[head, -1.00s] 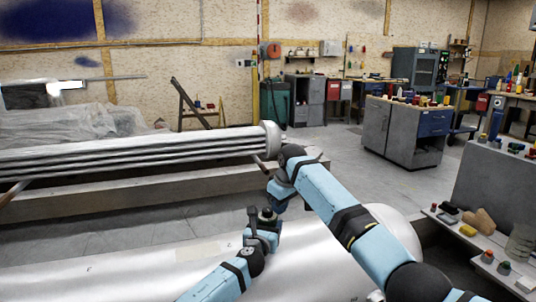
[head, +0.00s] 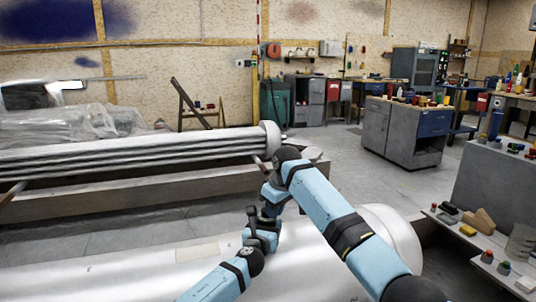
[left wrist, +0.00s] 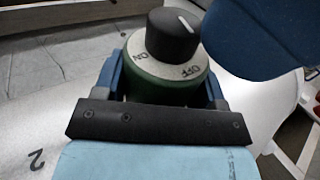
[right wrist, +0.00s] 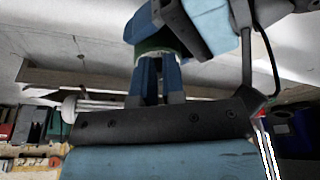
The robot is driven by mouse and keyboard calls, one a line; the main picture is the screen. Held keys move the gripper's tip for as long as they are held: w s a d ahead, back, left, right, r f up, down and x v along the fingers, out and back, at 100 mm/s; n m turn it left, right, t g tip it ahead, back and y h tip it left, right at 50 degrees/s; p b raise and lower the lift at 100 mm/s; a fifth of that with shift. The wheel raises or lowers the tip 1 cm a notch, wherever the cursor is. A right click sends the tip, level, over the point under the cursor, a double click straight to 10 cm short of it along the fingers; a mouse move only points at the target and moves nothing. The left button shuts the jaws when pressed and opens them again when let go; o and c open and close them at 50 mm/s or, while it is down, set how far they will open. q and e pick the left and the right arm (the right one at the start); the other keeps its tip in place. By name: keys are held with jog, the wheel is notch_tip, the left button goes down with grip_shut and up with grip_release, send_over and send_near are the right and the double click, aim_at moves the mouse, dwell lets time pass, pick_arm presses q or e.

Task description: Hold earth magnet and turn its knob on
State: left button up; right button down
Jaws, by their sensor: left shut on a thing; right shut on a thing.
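The earth magnet (left wrist: 150,86) is a green cylinder with a pale dial plate and a black knob (left wrist: 174,34) with a white line on top. My left gripper (left wrist: 163,88) is shut around its green body. In the head view my left gripper (head: 261,238) sits above the big metal cylinder, next to my right gripper (head: 270,203). In the right wrist view, my right gripper's fingers (right wrist: 157,72) are close together at the magnet's green rim (right wrist: 158,50). A blue part of my right arm covers the knob's right edge. I cannot tell which part of the magnet the right fingers grip.
A large shiny metal cylinder (head: 110,278) lies under both grippers. Behind it is a long bundle of metal tubes (head: 130,150) on a beam. A ledge with small items (head: 468,230) is at the right. Grey floor lies clear beyond.

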jog(key=shift+s+a+f, duration=0.25)
jog(key=shift+a+f, duration=0.2)
jog(key=shift+f, duration=0.1)
jog(key=shift+s+d, duration=0.2)
jog(key=shift+s, duration=0.1)
jog(key=shift+w+d+r, duration=1.05)
jog(key=shift+w+r, duration=0.15)
jog(key=shift+r, duration=2.5)
notch_tip(320, 180, down, 7)
